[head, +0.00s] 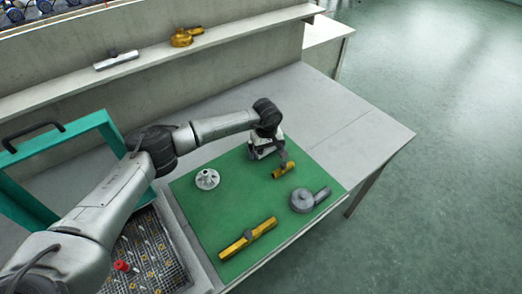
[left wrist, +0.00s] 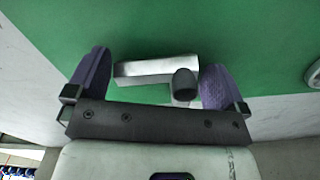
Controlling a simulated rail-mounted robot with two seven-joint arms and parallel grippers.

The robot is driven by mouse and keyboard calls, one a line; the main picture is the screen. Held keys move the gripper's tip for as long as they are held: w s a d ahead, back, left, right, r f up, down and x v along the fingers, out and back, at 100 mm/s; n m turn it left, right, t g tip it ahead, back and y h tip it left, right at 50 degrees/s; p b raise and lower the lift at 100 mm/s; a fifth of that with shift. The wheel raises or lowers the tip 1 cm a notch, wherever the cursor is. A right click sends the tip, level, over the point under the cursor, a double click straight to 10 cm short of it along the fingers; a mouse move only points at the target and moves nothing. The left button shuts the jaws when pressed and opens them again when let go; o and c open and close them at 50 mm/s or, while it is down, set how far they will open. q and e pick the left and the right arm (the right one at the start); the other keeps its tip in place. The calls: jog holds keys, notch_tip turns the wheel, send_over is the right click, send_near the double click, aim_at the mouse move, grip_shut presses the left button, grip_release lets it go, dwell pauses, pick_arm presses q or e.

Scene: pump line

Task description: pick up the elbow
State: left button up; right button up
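A small yellow angled piece (head: 284,170), which looks like the elbow, lies on the green mat (head: 225,205) near its back right edge. My left gripper (head: 274,156) is just behind it, low over the mat, and partly hides that area. In the left wrist view, my left gripper (left wrist: 155,85) has its two purple fingers wide apart. A pale metallic angled piece (left wrist: 150,70) with a dark round end lies between and beyond them. It looks grey there, so I cannot tell for sure that it is the yellow piece. My right gripper is not in view.
A white flanged part (head: 207,179), a grey pump housing (head: 309,199) and a yellow pipe piece (head: 247,238) lie on the mat. A wire-bottomed tray (head: 180,262) of small parts is at the left. A shelf (head: 226,43) runs behind. The table's right end is clear.

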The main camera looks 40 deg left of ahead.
pick_arm(q)
jog(key=c, duration=0.6)
